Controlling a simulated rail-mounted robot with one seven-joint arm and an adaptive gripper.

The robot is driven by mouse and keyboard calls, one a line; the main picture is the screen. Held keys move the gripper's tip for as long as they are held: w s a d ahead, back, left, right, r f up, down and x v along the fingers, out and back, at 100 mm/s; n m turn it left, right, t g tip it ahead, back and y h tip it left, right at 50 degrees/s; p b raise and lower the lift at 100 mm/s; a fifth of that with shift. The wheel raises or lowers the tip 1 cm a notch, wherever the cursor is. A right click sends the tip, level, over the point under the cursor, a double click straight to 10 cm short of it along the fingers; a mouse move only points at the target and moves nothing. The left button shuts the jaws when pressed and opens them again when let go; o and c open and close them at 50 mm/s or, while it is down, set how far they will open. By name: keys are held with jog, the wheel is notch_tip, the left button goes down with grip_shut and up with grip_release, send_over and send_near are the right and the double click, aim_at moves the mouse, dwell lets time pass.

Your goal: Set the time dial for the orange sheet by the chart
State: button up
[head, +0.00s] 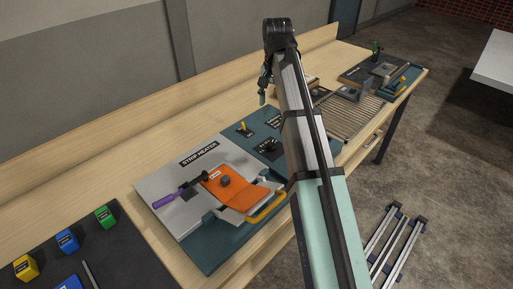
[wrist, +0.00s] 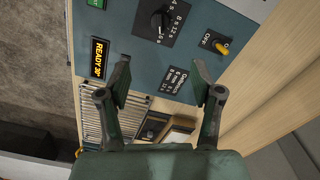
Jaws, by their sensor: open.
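The orange sheet (head: 238,191) lies on the strip heater, with a dark knob-like piece on it. The black time dial (head: 267,148) is on the teal panel to its right; in the wrist view the dial (wrist: 158,21) has second marks beside it, including 8 s and 12 s. I cannot tell its exact setting. The chart (wrist: 179,84) is a small black label whose lines are too small to read surely. My gripper (wrist: 163,84) is open and empty, its fingers either side of the chart in the wrist view. In the head view my gripper (head: 264,89) is above the bench.
A purple-handled tool (head: 178,195) lies left of the orange sheet. A slatted rack (head: 350,112) is beyond my arm. Coloured blocks (head: 67,240) stand at the left.

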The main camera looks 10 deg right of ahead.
aim_at(272, 143)
notch_tip(272, 143, down, 17)
jog(key=p, duration=0.4)
jog(key=shift+f, duration=0.1)
dwell(0.4)
jog(key=c, duration=1.1)
